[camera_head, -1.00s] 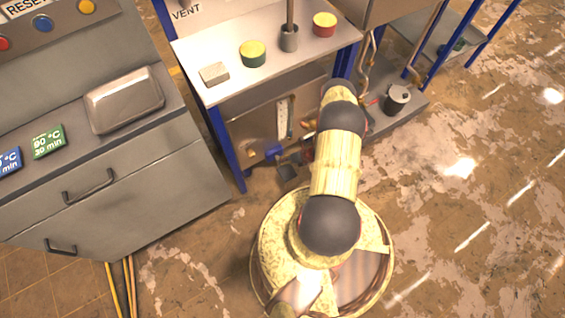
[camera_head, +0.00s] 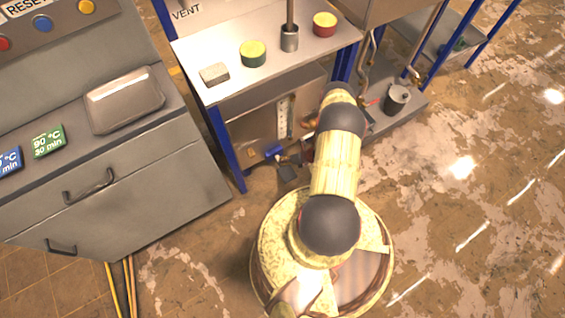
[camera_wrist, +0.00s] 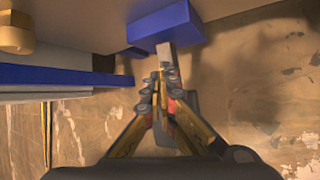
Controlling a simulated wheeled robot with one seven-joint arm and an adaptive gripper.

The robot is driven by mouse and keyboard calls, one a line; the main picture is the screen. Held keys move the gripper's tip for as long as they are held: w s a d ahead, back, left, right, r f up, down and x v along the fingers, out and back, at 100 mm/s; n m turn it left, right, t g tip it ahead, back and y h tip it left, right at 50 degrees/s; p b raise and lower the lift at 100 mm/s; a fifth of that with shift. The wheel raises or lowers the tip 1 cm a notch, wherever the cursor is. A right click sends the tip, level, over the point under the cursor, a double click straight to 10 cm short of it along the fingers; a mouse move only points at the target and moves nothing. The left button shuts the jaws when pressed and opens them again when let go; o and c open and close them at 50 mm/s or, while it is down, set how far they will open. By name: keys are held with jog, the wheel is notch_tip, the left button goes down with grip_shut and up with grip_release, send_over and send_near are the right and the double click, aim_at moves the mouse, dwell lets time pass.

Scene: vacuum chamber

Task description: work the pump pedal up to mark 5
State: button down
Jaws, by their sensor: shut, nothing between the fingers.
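A blue block (camera_wrist: 165,22) with a grey bar (camera_wrist: 166,52) running out of it shows at the top of the wrist view. A darker grey plate, which looks like the pump pedal's pad (camera_wrist: 187,108), lies partly behind my fingers. My gripper (camera_wrist: 166,82) is shut and empty, its tips over the bar and pad; contact cannot be told. In the head view the blue block (camera_head: 273,150) and dark pad (camera_head: 287,172) sit low under the bench, beside my arm. A pale upright gauge (camera_head: 285,115) is on the panel; its marks are too small to read.
A grey cabinet (camera_head: 120,195) stands left. A cylindrical pot (camera_head: 396,99) is right of my arm. Floor at right is clear.

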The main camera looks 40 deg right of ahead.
jog(key=shift+s+a+f, duration=0.25)
jog(key=shift+f, duration=0.35)
dwell(0.4)
jog(key=shift+r+p, duration=0.8)
jog(key=shift+r, duration=0.55)
jog(key=shift+w+d+r+p, duration=0.15)
jog(key=shift+w+r+p, duration=0.15)
jog(key=shift+r, duration=0.4)
jog(key=shift+r, duration=0.15)
jog(key=shift+w+d+r+p, duration=0.15)
jog(key=shift+r+p, duration=0.6)
jog(key=shift+r, duration=0.45)
jog(key=shift+w+a+r+p, duration=0.1)
jog(key=shift+r+p, duration=0.6)
jog(key=shift+r, duration=0.5)
jog(key=shift+d, duration=0.1)
